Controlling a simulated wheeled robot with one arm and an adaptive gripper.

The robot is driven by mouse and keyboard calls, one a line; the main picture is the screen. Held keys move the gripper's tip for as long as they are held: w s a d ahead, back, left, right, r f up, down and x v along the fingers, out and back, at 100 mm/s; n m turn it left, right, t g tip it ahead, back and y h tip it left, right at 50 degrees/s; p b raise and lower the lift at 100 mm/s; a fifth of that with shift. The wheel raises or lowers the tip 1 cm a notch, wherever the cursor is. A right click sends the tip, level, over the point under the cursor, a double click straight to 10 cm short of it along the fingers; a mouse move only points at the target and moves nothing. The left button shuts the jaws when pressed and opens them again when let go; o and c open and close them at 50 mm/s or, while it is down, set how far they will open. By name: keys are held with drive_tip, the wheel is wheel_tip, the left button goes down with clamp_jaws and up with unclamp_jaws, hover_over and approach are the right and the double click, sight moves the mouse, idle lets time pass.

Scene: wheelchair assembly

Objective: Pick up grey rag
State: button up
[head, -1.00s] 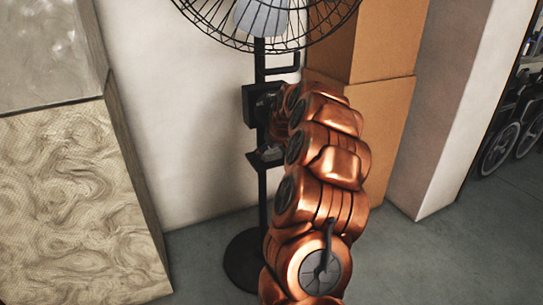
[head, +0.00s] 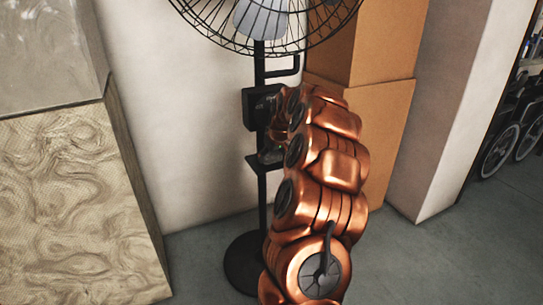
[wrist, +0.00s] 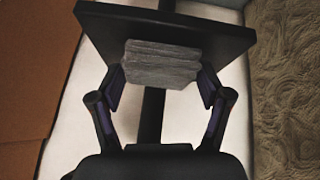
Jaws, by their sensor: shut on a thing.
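The grey rag (wrist: 160,64) is a small folded stack, seen in the wrist view at the near edge of a black shelf (wrist: 215,38). My gripper (wrist: 161,82) has one finger at each side of the rag and is shut on it. I cannot tell whether the rag still touches the shelf. In the head view the small black shelf (head: 260,167) sits on the fan's post. My gripper (head: 270,150) is just above it, and the rag is mostly hidden there.
A black standing fan (head: 260,215) with a wire cage carries the shelf and a black box (head: 256,105). Orange-brown boxes (head: 385,120) stand to the right. A patterned block (head: 70,200) stands at the left. Grey floor (head: 430,260) is clear at the lower right.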

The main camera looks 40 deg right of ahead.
drive_tip(key=shift+r, duration=0.3)
drive_tip(key=shift+s+a, duration=0.2)
drive_tip(key=shift+s, duration=0.35)
drive_tip(key=s+a+p, duration=0.1)
drive_tip(key=s+a, duration=0.2)
drive_tip(key=s, duration=0.4)
drive_tip(key=s+a+p, duration=0.1)
drive_tip(key=s+a, duration=0.3)
drive_tip(key=s, duration=0.4)
drive_tip(key=shift+s+a, duration=0.15)
